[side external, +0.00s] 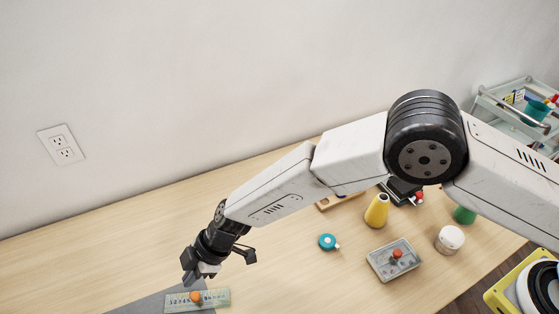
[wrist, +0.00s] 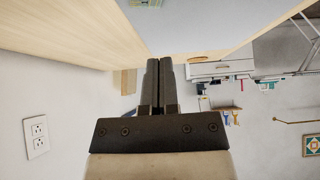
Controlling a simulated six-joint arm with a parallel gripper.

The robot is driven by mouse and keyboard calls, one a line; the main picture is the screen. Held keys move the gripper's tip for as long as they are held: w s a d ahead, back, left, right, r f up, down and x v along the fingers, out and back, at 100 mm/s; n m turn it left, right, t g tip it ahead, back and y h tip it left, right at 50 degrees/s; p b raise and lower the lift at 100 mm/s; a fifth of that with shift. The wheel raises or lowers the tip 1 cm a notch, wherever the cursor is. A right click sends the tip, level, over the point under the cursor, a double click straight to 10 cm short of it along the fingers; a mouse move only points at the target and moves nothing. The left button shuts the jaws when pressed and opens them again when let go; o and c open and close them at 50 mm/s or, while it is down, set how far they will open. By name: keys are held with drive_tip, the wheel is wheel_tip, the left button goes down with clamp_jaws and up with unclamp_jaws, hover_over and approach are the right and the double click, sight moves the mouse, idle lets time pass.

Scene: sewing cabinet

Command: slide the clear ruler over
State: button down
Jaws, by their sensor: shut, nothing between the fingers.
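The clear ruler (side external: 215,299) lies at the bottom of the side view, partly over a grey mat (side external: 153,304) and partly over bare wood. It is greenish and see-through, with dark markings and an orange knob (side external: 196,297) on top. My gripper (side external: 188,280) is above and just behind the ruler's left end, apart from the knob as far as I can tell. In the wrist view my gripper's fingers (wrist: 159,62) are together with nothing between them. A small greenish piece, perhaps the ruler's edge, shows at the top of that view.
On the wooden table (side external: 110,250), right of my gripper, are a teal tape measure (side external: 327,242), a clear box with a red-orange knob (side external: 394,260), a yellow cone (side external: 377,211) and a white round container (side external: 450,240). The table left of the gripper is clear. A wall stands behind.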

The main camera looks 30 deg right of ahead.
sight(180, 308)
drive_tip(key=shift+a+f, duration=0.15)
drive_tip(key=shift+x, duration=4.85)
drive_tip(key=shift+d, duration=2.05)
drive_tip(key=d, duration=2)
drive_tip(key=shift+d, duration=0.25)
drive_tip(key=shift+a, duration=0.1)
